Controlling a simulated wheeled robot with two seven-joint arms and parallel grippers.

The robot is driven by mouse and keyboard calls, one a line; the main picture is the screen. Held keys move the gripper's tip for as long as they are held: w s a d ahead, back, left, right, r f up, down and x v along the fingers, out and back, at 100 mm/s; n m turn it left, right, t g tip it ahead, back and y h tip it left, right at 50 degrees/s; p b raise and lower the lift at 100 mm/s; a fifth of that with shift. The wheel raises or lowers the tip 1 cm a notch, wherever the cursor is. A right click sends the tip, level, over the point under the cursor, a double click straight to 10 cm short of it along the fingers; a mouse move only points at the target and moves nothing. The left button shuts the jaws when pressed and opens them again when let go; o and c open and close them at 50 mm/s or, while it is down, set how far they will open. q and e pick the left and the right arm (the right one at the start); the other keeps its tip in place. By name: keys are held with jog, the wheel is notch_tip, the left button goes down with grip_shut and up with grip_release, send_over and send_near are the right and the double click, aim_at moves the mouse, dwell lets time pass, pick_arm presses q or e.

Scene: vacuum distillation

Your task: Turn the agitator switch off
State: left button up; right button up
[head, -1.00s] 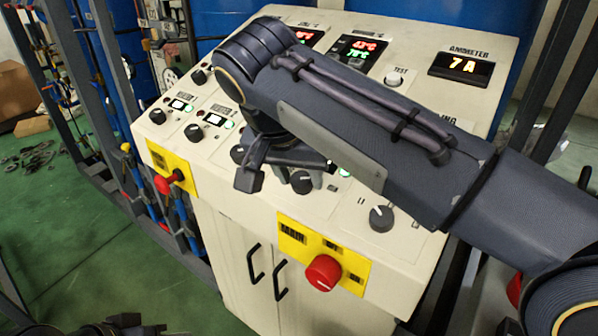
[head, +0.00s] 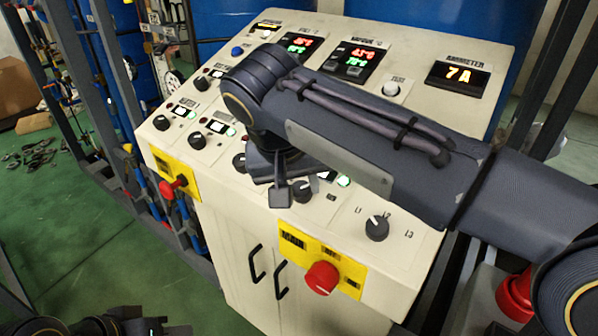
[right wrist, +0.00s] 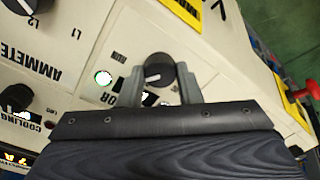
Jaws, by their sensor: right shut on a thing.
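The agitator switch is a dark round knob (head: 302,190) with a white mark, on the sloping cream console (head: 410,265). In the right wrist view the knob (right wrist: 158,70) sits between the two grey fingers of my right gripper (right wrist: 161,84), beside a partly covered label ending in "OR". My right gripper (head: 297,190) is shut on this knob, and its arm covers much of the panel. A lit green lamp (head: 343,181) is close to the knob. Part of my left arm, with perhaps its gripper (head: 125,322), shows at the bottom left; its jaws are unclear.
A red emergency button (head: 322,278) on a yellow plate and the L1–L3 knob (head: 376,228) are close by. Another red knob (head: 173,187) stands out at the left. The ammeter (head: 458,76) reads 7 A. Door handles are below.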

jog(key=n+p, duration=0.3)
jog(key=n, duration=0.1)
jog(key=shift+r, duration=0.2)
jog(key=shift+f+n+p, duration=0.15)
jog(key=shift+n+p, duration=0.95)
jog(key=shift+n, duration=0.6)
jog(key=o, duration=1)
jog(key=shift+c, duration=0.2)
jog(key=v, duration=0.7)
jog(key=shift+r, duration=0.35)
jog(key=shift+a, duration=0.1)
